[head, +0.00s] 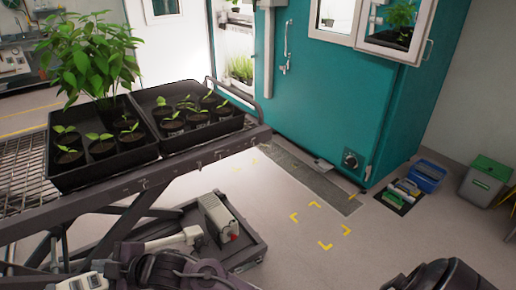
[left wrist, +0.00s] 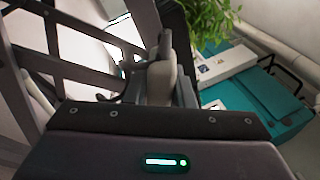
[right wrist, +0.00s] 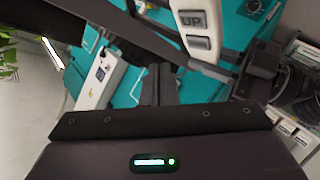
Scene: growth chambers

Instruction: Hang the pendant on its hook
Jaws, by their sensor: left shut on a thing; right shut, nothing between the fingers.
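The pendant (head: 85,283) is a pale grey control box at the bottom left edge of the head view, partly cut off. In the right wrist view the pendant (right wrist: 197,28) shows large buttons, one marked UP. My left gripper (left wrist: 163,70) is shut on a grey thing, which appears to be the pendant; the fingers hide much of it. My right gripper (right wrist: 160,85) is shut and empty, with the pendant beyond its fingertips; I cannot tell the gap. In the head view, dark parts of my right arm show near the pendant. I cannot make out the hook for certain.
A lift table (head: 105,197) carries black trays of seedlings (head: 200,135) and a taller leafy plant (head: 90,60). A white box (head: 218,217) sits on its base. A teal chamber (head: 320,100) stands behind.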

